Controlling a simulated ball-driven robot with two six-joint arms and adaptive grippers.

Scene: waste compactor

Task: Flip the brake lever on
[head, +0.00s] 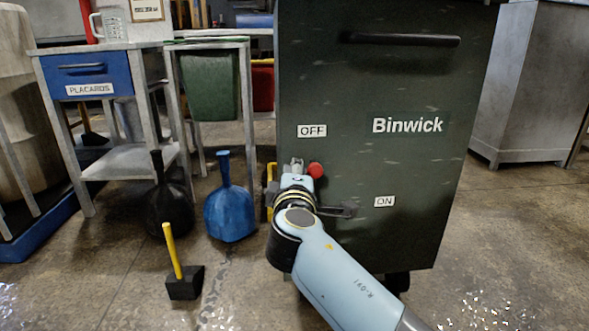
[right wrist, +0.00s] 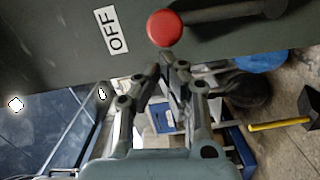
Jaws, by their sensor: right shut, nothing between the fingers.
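The dark green Binwick bin (head: 400,90) fills the middle of the head view. It has an OFF label (head: 311,130) above and an ON label (head: 384,201) lower right. The brake lever's red ball knob (head: 315,170) sits just below OFF; it also shows in the right wrist view (right wrist: 165,28). The lever's shaft is mostly hidden behind my arm in the head view. My right gripper (head: 297,165) is at the bin's left side, left of the knob. In the right wrist view my right gripper (right wrist: 165,65) is shut and empty, its tips close to the knob; contact is unclear. My left gripper is out of view.
A dark handle (head: 405,40) crosses the bin's upper front. Left on the floor are a black dustpan (head: 168,208), a blue dustpan (head: 229,212) and a yellow-handled black tool (head: 184,284). A table with a blue drawer (head: 90,75) stands behind.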

